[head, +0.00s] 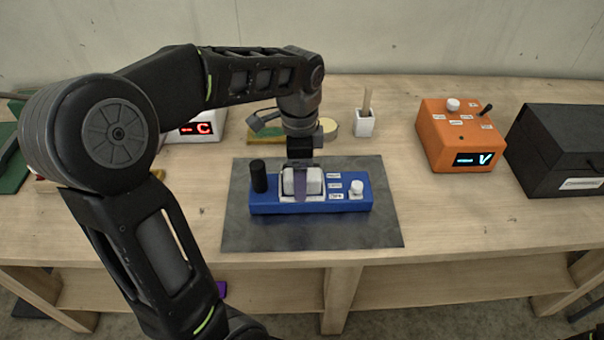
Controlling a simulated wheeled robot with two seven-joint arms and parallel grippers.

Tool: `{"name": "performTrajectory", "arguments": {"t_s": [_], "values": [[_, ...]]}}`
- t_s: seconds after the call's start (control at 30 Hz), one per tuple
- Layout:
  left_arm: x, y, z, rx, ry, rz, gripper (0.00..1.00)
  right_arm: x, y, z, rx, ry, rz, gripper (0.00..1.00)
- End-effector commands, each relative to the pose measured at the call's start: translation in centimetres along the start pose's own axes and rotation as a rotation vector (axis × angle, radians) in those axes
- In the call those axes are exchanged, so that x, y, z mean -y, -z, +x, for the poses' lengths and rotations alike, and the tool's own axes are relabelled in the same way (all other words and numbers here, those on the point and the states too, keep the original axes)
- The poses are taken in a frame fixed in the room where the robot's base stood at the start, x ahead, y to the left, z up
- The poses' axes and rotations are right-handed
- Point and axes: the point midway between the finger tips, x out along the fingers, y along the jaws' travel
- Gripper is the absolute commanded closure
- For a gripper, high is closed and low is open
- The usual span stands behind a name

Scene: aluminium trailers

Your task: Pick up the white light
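A blue box (268,206) lies on a dark grey mat (350,232) in the middle of the table. On its top are a black cylinder (259,176), a white block (315,182) in a pale frame, small labels and a white knob (356,188). The white block may be the white light; I cannot be sure. My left gripper (300,185) points down at the white block, with a finger in front of its middle. Whether it touches or grips the block cannot be told. My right gripper is not in view.
An orange box (444,150) with a lit display and a black case (555,165) stand at the right. A small white holder (364,124) stands behind the mat. A white device with a red display (196,130) is partly behind my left arm. The front right tabletop is clear.

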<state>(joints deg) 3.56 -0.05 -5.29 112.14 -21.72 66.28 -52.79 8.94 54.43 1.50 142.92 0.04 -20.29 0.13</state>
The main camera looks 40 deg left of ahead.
Motion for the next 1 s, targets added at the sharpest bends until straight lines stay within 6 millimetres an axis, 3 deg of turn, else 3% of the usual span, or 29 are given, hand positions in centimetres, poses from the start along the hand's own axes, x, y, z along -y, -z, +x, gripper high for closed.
{"name": "performTrajectory", "arguments": {"t_s": [0.47,1.0], "values": [[0.00,0.00,-0.05,0.000,0.000,0.000,0.25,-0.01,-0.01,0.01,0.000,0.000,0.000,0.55],[0.00,0.00,-0.05,0.000,0.000,0.000,0.70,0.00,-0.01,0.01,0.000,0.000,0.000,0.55]]}}
